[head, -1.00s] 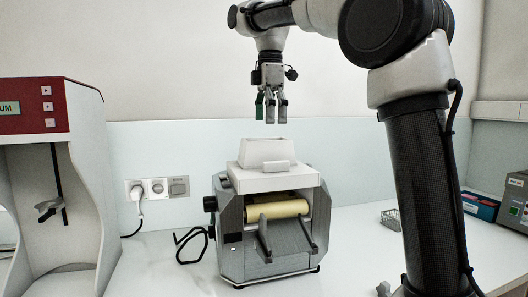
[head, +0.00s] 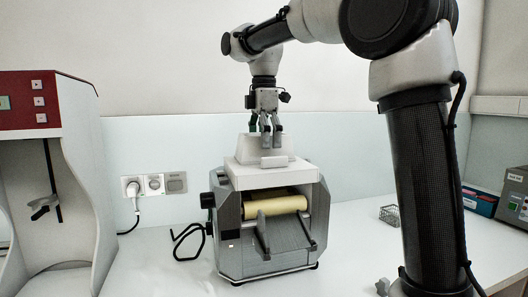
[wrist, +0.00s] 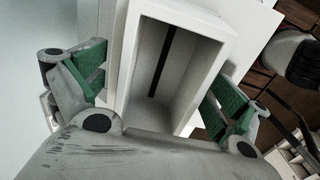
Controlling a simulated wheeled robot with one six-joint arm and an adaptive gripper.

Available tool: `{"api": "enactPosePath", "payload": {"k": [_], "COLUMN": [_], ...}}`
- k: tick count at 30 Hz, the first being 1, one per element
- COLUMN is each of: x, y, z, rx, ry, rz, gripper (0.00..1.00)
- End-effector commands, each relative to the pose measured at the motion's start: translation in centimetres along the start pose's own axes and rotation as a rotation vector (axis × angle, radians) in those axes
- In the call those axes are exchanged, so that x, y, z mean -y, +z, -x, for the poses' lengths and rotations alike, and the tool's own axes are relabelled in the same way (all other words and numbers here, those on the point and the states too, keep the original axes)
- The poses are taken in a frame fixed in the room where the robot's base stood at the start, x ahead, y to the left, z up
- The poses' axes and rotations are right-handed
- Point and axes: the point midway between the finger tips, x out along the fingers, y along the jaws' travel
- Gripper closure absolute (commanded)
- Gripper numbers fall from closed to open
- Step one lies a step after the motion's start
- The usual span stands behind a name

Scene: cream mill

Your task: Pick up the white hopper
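The white hopper (head: 246,153) sits on top of the grey mill (head: 290,243) in the head view. In the wrist view the open-topped hopper (wrist: 196,62) shows from above, with a dark slot inside. My gripper (head: 265,141) is at the hopper's top, pointing down. In the wrist view its green-padded fingers stand apart on either side of the hopper, so my gripper (wrist: 156,86) is open. The left finger is close to the hopper's wall; whether it touches I cannot tell. The gripper body hides the hopper's near side.
A yellow roller (head: 275,206) lies in the mill's front opening. A red and white machine (head: 85,180) stands at the left. A wire basket (head: 390,217), a blue box (head: 478,203) and a grey device (head: 514,205) are at the right. The bench between is mostly clear.

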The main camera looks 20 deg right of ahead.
Motion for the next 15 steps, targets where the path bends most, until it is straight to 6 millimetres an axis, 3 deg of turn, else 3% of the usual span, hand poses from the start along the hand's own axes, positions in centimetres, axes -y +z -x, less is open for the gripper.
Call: {"api": "enactPosePath", "payload": {"k": [1, 8, 15], "x": [0.00, 0.00, -0.01], "y": [0.00, 0.00, 0.01], "z": [0.00, 0.01, 0.04], "rx": [0.000, 0.000, 0.000], "ry": [0.000, 0.000, 0.000], "rz": [0.000, 0.000, 0.000], "gripper": [0.14, 0.56, 0.56]}}
